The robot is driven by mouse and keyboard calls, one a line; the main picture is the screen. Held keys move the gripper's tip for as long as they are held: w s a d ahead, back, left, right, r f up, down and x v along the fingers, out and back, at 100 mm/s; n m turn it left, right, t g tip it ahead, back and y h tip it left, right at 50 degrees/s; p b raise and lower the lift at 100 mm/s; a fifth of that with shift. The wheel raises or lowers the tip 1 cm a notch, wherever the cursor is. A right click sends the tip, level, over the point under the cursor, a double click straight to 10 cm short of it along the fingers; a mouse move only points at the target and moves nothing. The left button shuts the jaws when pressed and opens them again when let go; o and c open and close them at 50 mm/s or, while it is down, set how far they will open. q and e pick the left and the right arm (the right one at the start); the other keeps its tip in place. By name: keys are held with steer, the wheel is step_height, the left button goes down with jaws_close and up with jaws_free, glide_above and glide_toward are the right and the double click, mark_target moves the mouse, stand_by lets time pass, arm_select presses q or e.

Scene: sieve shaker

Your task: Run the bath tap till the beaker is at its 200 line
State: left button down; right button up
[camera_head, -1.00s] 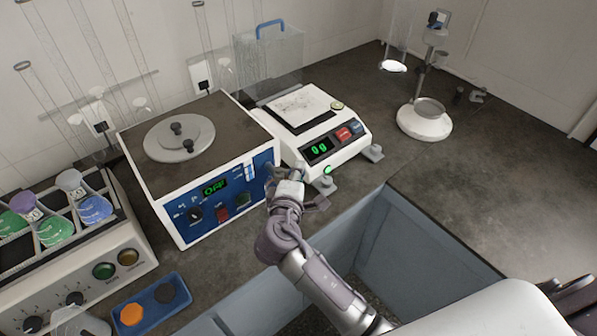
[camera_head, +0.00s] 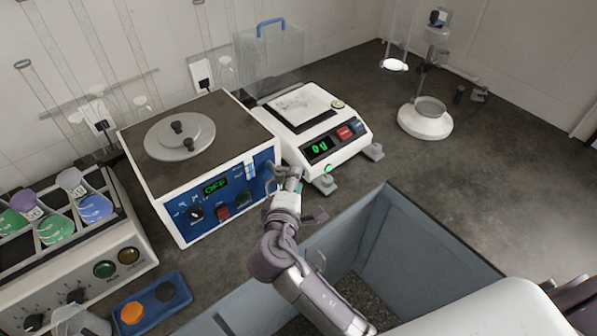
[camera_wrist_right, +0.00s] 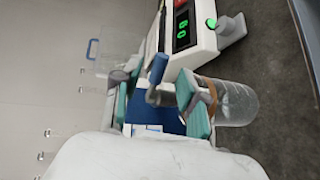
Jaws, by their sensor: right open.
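The bath (camera_head: 212,200) is a box with a blue front panel, a display reading OFF and a round grey lid on top. My right gripper (camera_head: 288,178) is at the right end of its front. In the right wrist view, the open teal-padded fingers (camera_wrist_right: 160,106) stand either side of a blue-grey lever (camera_wrist_right: 157,72), apparently the tap; contact is unclear. A clear cylindrical vessel (camera_wrist_right: 238,102), apparently the beaker, stands just beyond one finger, partly hidden by it. Its lines and water level cannot be read. My left gripper is not in view.
A balance (camera_head: 318,125) reading 0 g stands right of the bath. A rack of flasks (camera_head: 60,215) and a blue tray (camera_head: 150,303) are at left. A white stand (camera_head: 425,121) is at back right. A grey open recess (camera_head: 420,245) lies in front; the bench at right is clear.

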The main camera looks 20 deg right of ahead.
steer(key=v, duration=0.8)
steer(key=shift+s, duration=0.1)
stand_by(7.1)
